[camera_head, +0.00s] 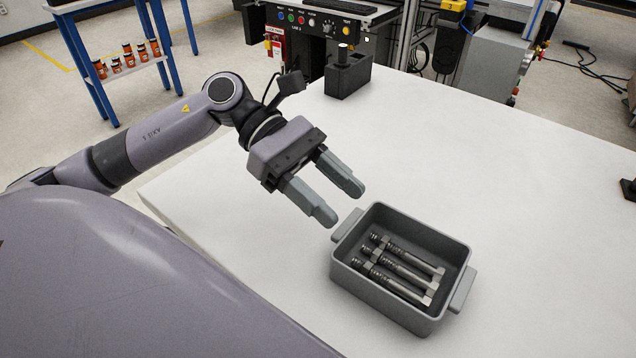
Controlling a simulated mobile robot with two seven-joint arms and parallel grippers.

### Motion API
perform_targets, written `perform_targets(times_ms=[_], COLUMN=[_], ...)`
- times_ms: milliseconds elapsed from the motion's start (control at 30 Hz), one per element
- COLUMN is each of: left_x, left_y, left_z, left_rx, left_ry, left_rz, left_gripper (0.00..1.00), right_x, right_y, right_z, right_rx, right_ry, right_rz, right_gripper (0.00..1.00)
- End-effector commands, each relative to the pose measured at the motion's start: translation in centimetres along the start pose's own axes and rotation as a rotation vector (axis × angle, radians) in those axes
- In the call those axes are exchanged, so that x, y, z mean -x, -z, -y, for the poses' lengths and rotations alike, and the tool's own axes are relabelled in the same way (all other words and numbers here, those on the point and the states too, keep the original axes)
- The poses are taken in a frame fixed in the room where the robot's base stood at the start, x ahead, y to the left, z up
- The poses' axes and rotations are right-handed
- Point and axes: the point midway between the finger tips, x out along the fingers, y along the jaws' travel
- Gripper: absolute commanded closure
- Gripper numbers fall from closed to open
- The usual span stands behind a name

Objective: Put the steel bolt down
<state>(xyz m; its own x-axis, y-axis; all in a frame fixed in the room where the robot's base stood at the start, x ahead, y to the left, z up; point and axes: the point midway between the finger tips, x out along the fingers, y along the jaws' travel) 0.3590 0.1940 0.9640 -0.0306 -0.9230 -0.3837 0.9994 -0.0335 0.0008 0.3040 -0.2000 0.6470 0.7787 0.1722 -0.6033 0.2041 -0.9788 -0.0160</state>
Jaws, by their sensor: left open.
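Three steel bolts (407,262) lie side by side on the floor of a grey bin (459,257) with a handle at each end. Their heads are toward the lower right. My left gripper (342,203) is open, with nothing between its two grey fingers. It is above the white table, up and left of the bin, with its fingertips outside the bin. I see no bolt in the gripper. My right gripper is not in view.
The white table (541,165) is clear around the bin. A black block-like holder (348,76) stands at its far edge, before a control panel (308,25). Small orange jars (127,55) stand on a blue-framed rack at the upper left. A dark object (628,189) is cut off at the right edge.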

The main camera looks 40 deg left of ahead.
Motion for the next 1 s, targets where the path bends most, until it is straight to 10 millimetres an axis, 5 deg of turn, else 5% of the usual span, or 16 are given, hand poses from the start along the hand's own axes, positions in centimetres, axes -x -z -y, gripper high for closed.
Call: perform_targets(times_ms=[267, 1000], left_x=[2.5, 2.5], left_y=[0.0, 0.0], left_z=[0.0, 0.0], left_rx=[0.000, 0.000], left_ry=[0.000, 0.001], left_rz=[0.001, 0.001], left_gripper=[0.47, 0.47], right_x=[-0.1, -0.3], right_y=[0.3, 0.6], right_z=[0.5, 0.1], right_rx=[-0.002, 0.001], right_ry=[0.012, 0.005], right_rz=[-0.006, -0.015], right_gripper=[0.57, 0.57])
